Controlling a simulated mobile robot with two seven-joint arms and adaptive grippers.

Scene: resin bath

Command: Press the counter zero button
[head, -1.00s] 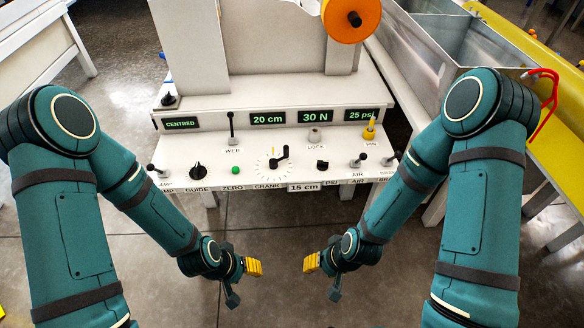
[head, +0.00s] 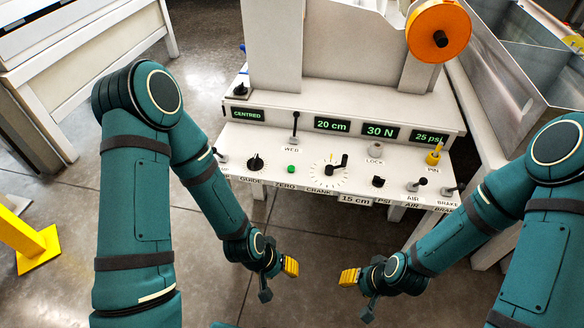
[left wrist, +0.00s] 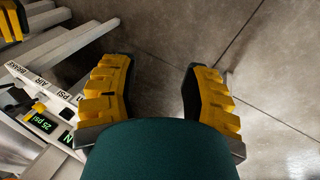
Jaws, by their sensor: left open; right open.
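The green zero button (head: 291,169) sits on the white control panel (head: 265,185), above the partly hidden ZERO label, between the guide knob (head: 256,162) and the crank dial (head: 331,170). My left gripper (head: 290,267) is in front of and below the panel, apart from the button. The left wrist view shows its yellow fingers (left wrist: 158,95) spread with only floor between them. My right gripper (head: 350,277) is to the right at a similar height, empty and clear of the panel. The button is not visible in the left wrist view.
Levers stand along the panel, including the WEB lever (head: 295,125) behind the button. A yellow pin (head: 433,157) and an orange roll (head: 438,30) are at the right. Open floor lies below the panel.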

